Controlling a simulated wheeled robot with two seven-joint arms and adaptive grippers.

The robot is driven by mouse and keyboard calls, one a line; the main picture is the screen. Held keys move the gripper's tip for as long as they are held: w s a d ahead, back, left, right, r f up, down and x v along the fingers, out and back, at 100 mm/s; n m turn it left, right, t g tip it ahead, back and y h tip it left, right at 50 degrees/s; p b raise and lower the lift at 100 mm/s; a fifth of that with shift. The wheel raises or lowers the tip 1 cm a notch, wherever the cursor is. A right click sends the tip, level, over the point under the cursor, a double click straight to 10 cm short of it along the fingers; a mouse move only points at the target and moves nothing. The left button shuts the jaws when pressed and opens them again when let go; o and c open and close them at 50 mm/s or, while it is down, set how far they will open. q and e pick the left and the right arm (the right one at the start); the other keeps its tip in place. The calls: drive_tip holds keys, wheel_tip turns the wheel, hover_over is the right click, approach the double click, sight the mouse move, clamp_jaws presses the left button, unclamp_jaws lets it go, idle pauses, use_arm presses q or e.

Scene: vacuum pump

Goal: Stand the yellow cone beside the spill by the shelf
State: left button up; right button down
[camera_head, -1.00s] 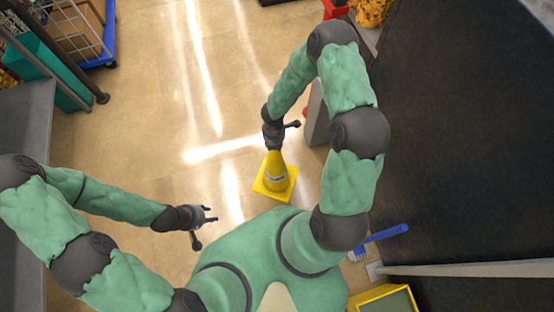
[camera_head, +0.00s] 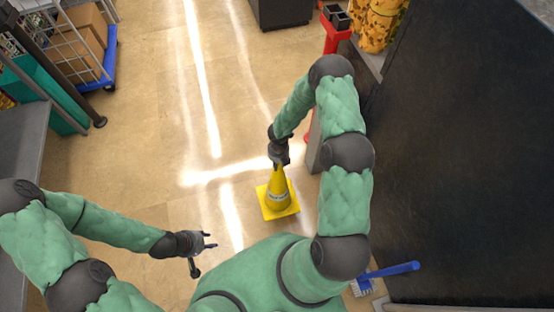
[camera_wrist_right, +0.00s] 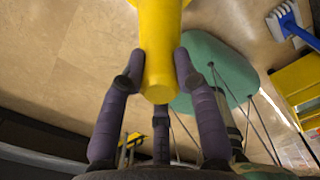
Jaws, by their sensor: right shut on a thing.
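The yellow cone (camera_head: 279,197) with a square base is upright below my right gripper in the head view. My right gripper (camera_head: 279,152) is shut on the cone's top. In the right wrist view the cone (camera_wrist_right: 158,50) sits between the fingers of my right gripper (camera_wrist_right: 158,78). Whether its base touches the floor I cannot tell. My left gripper (camera_head: 208,243) is open and empty, apart from the cone, at the lower left. No spill can be made out; pale bright streaks on the floor look like reflections.
A blue-handled brush (camera_head: 390,270) lies at the lower right. A dark panel (camera_head: 465,150) fills the right side. A red stand (camera_head: 335,35) and a dark box (camera_head: 280,12) are at the top. A blue cart (camera_head: 108,60) stands upper left.

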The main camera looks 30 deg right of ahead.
drive_tip(key=w+d+f+b, duration=0.4)
drive_tip(key=w+f, duration=0.4)
drive_tip(key=f, duration=0.2)
drive_tip(key=shift+w+f+b, duration=0.2)
drive_tip(key=shift+f+b, duration=0.15)
drive_tip(key=shift+b, duration=0.2)
drive_tip(key=shift+d+f, duration=0.1)
drive_tip(key=shift+d, duration=0.05)
drive_tip(key=c, duration=0.9)
unclamp_jaws()
drive_tip(key=shift+s, duration=0.1)
